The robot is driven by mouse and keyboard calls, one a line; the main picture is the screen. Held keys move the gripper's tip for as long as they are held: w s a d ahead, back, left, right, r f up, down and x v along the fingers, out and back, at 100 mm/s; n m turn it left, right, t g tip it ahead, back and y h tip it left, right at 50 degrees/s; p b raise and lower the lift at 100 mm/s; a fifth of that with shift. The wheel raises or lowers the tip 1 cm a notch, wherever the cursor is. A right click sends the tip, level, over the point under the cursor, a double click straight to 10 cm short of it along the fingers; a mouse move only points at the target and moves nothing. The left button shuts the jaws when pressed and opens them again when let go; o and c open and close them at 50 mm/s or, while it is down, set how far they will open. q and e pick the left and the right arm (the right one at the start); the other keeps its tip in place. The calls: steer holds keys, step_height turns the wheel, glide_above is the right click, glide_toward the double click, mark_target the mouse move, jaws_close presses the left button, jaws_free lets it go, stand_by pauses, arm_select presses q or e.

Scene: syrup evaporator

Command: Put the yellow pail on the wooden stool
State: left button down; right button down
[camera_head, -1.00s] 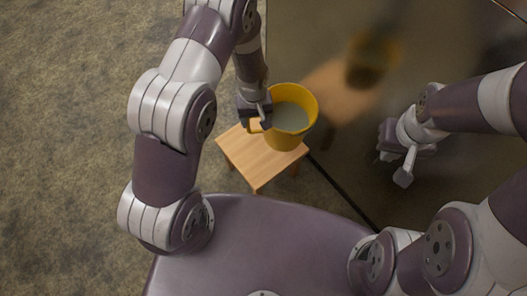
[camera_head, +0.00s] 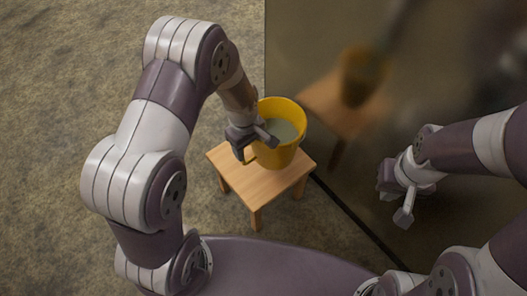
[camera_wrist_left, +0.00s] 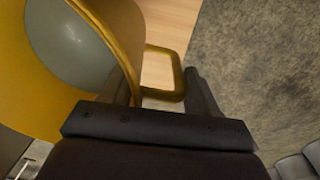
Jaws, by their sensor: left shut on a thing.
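The yellow pail (camera_head: 282,155), with greyish contents inside, is upright over the far part of the wooden stool (camera_head: 252,182) in the head view. I cannot tell whether its base touches the seat. My left gripper (camera_head: 254,142) is at the pail's near left side, shut on its handle. In the left wrist view the handle (camera_wrist_left: 178,72) lies between the fingers, beside the pail wall (camera_wrist_left: 122,30), with the stool seat (camera_wrist_left: 168,25) behind. My right gripper (camera_head: 402,200) is off to the right, away from pail and stool; its finger opening is unclear.
A dark reflective panel (camera_head: 440,60) stands close behind and right of the stool, showing blurred reflections of pail and stool. Its lower edge runs past the stool's right side. The floor (camera_head: 60,90) to the left is clear.

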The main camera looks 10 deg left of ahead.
arm_select(q)
steer(key=w+a+f+b, duration=0.1)
steer(key=a+f+b, duration=0.3)
steer(key=f, duration=0.2)
steer(key=shift+a+f, duration=0.4)
steer(key=shift+c, duration=1.4)
jaws_free()
steer(key=shift+s+f, duration=0.1)
step_height(320, 180, up, 13)
steer(key=p, duration=0.6)
steer(key=s+d+r+m+t, duration=0.1)
steer(key=s+d+r+m, duration=0.1)
steer(key=s+r+m, duration=0.6)
steer(key=s+m, duration=0.2)
steer(key=s, duration=0.2)
steer(key=shift+s+r+m, duration=0.3)
steer(key=shift+s, duration=0.05)
